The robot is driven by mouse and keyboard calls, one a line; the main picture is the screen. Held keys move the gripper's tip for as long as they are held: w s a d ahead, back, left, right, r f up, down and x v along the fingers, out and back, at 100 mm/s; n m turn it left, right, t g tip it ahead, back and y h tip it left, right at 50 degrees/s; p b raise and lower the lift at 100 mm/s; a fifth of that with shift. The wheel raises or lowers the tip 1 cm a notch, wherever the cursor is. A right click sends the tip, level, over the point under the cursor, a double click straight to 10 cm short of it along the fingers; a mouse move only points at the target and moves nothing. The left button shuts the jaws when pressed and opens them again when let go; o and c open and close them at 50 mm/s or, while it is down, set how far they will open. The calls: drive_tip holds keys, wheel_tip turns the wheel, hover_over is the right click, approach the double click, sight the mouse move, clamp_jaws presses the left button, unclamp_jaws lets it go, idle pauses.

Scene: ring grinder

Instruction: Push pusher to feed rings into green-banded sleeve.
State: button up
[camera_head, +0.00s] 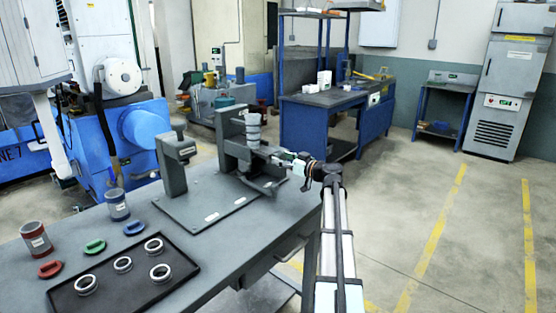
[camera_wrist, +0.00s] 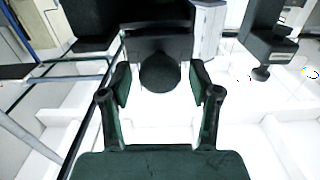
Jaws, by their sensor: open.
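A grey cylindrical sleeve (camera_head: 253,130) stands upright in the dark fixture (camera_head: 232,158) at the back of the bench in the head view. I cannot make out a green band on it. My gripper (camera_head: 287,160) is at the right side of this fixture, close to it. In the wrist view my gripper (camera_wrist: 160,88) is open, its two fingers spread on either side of a dark round knob (camera_wrist: 160,73), which looks like the pusher's end. I cannot tell whether the fingers touch it. The rest of the pusher is hidden.
A black tray (camera_head: 100,301) holds several metal rings. A red-banded sleeve (camera_head: 36,240) and a blue-banded sleeve (camera_head: 117,206) stand near it, with red (camera_head: 51,269), green (camera_head: 95,247) and blue (camera_head: 134,228) flat pieces. A grey post (camera_head: 172,165) stands left of the fixture. Open floor lies right.

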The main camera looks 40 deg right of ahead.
drive_tip(key=shift+b+v, duration=1)
drive_tip(key=shift+v, duration=1)
